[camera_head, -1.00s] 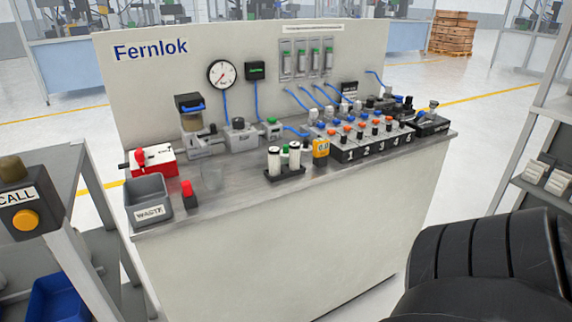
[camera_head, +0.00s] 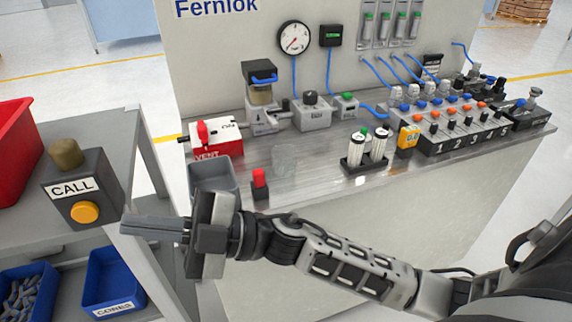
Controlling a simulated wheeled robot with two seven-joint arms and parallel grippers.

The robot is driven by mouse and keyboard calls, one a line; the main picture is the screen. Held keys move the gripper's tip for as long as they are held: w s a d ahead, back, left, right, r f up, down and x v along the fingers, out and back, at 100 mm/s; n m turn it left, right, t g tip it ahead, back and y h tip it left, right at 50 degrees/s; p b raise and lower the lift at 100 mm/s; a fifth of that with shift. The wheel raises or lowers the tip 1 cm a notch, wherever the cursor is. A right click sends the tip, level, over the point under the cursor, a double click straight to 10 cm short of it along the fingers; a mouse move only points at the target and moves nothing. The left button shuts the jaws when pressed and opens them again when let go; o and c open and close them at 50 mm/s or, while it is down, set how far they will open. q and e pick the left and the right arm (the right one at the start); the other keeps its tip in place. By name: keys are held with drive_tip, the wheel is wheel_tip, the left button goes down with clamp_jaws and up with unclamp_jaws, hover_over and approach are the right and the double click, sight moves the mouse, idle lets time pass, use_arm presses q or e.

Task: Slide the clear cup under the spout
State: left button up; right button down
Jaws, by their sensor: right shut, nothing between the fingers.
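The clear cup (camera_head: 284,160) stands on the grey bench top and is faint, nearly see-through. A filter unit with an amber bowl (camera_head: 261,94) stands behind it and to the left. I cannot clearly make out a spout on it. My right gripper (camera_head: 124,226) comes in from the right, across the front of the bench. Its fingers are shut and empty, pointing left beside the call button box. It is well to the left of the cup and in front of it, apart from it. My left gripper is out of view.
A grey waste bin (camera_head: 212,176), partly hidden by my gripper, and a small red-topped item (camera_head: 259,182) stand near the cup. A red-and-white vent valve (camera_head: 214,137) is behind the bin. Bottles in a black rack (camera_head: 366,150) stand right of the cup. The call box (camera_head: 82,188) is at left.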

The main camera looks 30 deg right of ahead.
drive_tip(key=s+a+n+g+h, duration=0.1)
drive_tip(key=s+n+g, duration=0.1)
drive_tip(key=n+g, duration=0.6)
drive_tip(key=h+p, duration=0.2)
drive_tip(key=h, duration=1.8)
approach(288, 183)
drive_tip(key=s+a+r, duration=0.1)
drive_tip(key=s+r, duration=0.2)
drive_tip(key=s, duration=0.1)
wheel_tip(288, 183, down, 10)
drive_tip(key=shift+a+p, duration=0.15)
drive_tip(key=shift+p, duration=0.15)
drive_tip(key=w, duration=0.1)
drive_tip(key=w+d, duration=0.1)
drive_tip(key=w, duration=0.1)
drive_tip(key=shift+w+r+p, duration=0.2)
drive_tip(key=shift+p, duration=0.15)
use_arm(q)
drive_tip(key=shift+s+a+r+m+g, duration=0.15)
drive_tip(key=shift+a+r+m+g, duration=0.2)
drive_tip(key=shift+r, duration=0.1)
use_arm(e)
drive_tip(key=shift+w, duration=0.25)
drive_tip(key=shift+d, duration=0.15)
